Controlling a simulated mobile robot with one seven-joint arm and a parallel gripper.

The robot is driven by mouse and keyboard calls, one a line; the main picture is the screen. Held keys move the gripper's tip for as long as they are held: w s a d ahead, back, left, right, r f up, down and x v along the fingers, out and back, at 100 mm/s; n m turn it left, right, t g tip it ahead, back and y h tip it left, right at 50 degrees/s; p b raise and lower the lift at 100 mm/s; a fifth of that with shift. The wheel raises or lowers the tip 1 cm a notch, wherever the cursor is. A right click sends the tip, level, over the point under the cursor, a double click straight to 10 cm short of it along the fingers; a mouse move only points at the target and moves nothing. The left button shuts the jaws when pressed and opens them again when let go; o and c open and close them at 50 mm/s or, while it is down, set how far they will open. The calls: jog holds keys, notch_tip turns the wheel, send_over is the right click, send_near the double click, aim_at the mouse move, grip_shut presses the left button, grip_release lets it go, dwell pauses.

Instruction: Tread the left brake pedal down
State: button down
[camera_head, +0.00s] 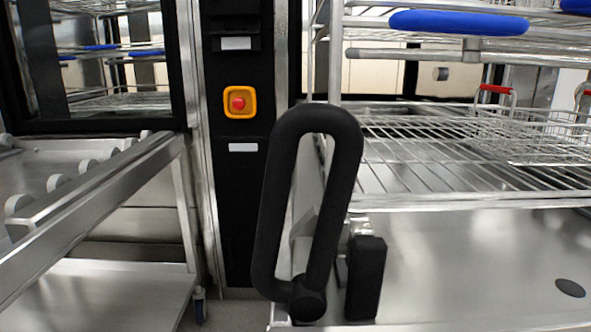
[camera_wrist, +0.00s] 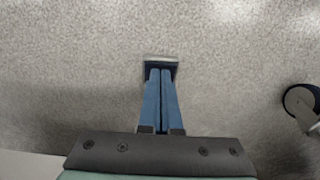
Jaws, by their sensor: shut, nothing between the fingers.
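In the wrist view my gripper (camera_wrist: 160,72) points at the speckled grey floor, with its two blue fingers together and nothing between them. A small dark pad with a pale far edge, which looks like the brake pedal (camera_wrist: 160,58), sits right at the fingertips. The fingertips overlap it in the picture; I cannot tell whether they touch it or hover above it, or whether it is pressed. Neither my gripper nor the pedal shows in the head view.
A caster wheel (camera_wrist: 301,102) stands on the floor at the right. The head view shows a metal rack trolley (camera_head: 450,265) at right, a black loop handle (camera_head: 265,215), a roller table (camera_head: 95,210) at left and a red emergency button (camera_head: 238,103) on a black column.

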jog(key=shift+f+b, duration=0.8)
jog(key=shift+f, duration=0.4)
notch_tip(320, 180, up, 8)
jog(key=p, duration=0.8)
jog(key=shift+r+p, duration=0.15)
jog(key=shift+p, duration=0.25)
